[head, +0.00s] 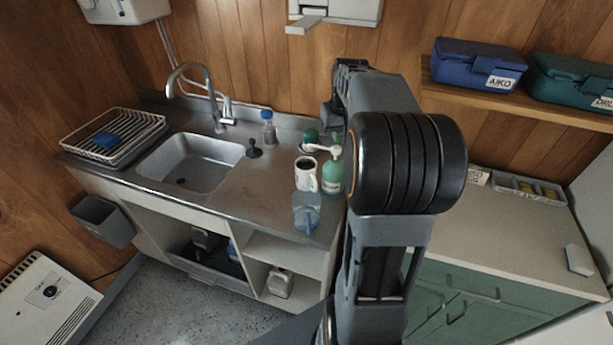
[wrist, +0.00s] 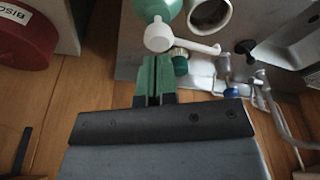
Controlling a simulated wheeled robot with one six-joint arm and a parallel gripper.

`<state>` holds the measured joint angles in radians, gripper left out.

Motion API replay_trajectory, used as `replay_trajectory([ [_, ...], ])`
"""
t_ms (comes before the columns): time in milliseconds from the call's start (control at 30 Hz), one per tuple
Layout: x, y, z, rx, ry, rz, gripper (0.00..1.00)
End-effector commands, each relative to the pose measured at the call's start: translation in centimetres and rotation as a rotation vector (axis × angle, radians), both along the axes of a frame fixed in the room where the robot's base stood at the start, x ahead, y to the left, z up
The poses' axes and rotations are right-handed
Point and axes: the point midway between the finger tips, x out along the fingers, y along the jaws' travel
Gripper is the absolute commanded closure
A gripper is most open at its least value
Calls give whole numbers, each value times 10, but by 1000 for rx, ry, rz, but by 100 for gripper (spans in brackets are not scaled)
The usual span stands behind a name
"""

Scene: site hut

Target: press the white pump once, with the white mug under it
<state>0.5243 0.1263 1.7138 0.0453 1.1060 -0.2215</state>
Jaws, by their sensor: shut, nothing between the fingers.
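The white pump (head: 326,149) tops a green bottle (head: 333,175) on the counter, its spout pointing left. In the wrist view the pump head (wrist: 158,36) is just beyond the fingertips of my gripper (wrist: 155,64), which are shut and empty. I cannot tell their height above it. The white mug (head: 305,178) stands upright, just left of the bottle. In the wrist view the mug (wrist: 225,22) is beside the spout (wrist: 200,47); I cannot tell whether its opening is directly beneath the spout tip. My arm hides the fingertips in the head view.
A clear container (head: 306,213) stands at the counter's front edge. A green-topped item (head: 311,135) is behind the mug. A blue-capped bottle (head: 268,128) and dark plunger-like item (head: 254,149) stand near the sink (head: 190,163). A red tin (wrist: 22,40) shows in the wrist view.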

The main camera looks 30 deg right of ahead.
Motion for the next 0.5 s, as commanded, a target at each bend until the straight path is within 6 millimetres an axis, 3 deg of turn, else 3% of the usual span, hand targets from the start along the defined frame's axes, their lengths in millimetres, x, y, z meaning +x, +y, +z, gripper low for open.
replay_trajectory([
  [500,0,0,-13,0,0,0,100],
])
